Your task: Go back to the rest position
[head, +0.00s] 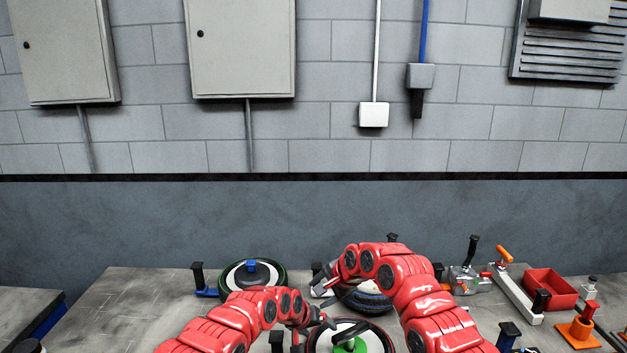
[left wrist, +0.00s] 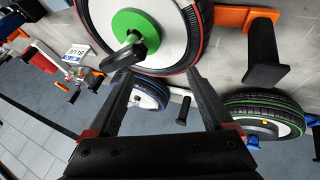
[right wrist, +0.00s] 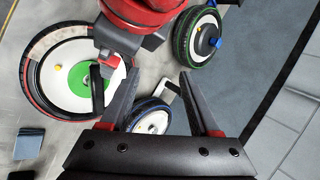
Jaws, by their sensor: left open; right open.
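My left gripper (head: 328,321) is open and empty near the front tyre (head: 318,340), which has a red stripe and a green hub. In the left wrist view its fingers (left wrist: 162,82) stand apart, with the green hub (left wrist: 135,35) just beyond them. My right gripper (head: 320,280) is open near the blue-striped tyre (head: 366,298), which my right arm partly covers. In the right wrist view its fingers (right wrist: 158,80) are apart with nothing held between them. My left arm shows there over the red-striped tyre (right wrist: 45,75).
A green-striped tyre (head: 275,275) with a blue knob lies at the back left of the grey table (head: 130,300). A red bin (head: 550,288), an orange-handled tool (head: 515,290) and an orange stand (head: 579,330) are at the right. The table's left part is clear.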

